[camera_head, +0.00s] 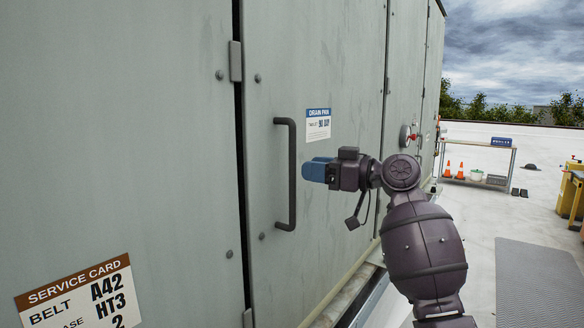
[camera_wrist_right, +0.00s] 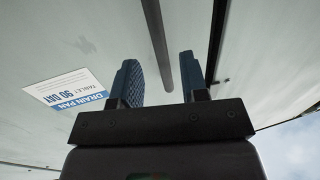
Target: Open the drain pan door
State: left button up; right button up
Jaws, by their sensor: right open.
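The drain pan door (camera_head: 345,75) is a grey-green metal panel with a blue and white "DRAIN PAN" label (camera_head: 318,125). It looks flush with the cabinet, with a dark narrow seam along its left edge. Its handle (camera_head: 291,175) is a dark upright bar near that seam. My right gripper (camera_head: 311,170), with blue fingers, is just right of the handle's middle. In the right wrist view the gripper (camera_wrist_right: 159,62) is open, and the handle (camera_wrist_right: 156,30) shows between its two fingers. Whether the bar is inside the jaws or just beyond them is unclear. My left gripper is out of view.
The neighbouring panel at left carries a service card (camera_head: 82,295). A round gauge with red (camera_head: 405,136) sits on the cabinet farther right. The open roof floor has a grey mat (camera_head: 535,285), orange cones (camera_head: 460,170) and a shelf rack (camera_head: 480,160) farther back.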

jog(key=x, duration=0.5)
jog(key=shift+w+a, duration=0.15)
jog(key=shift+a, duration=0.1)
grip_shut()
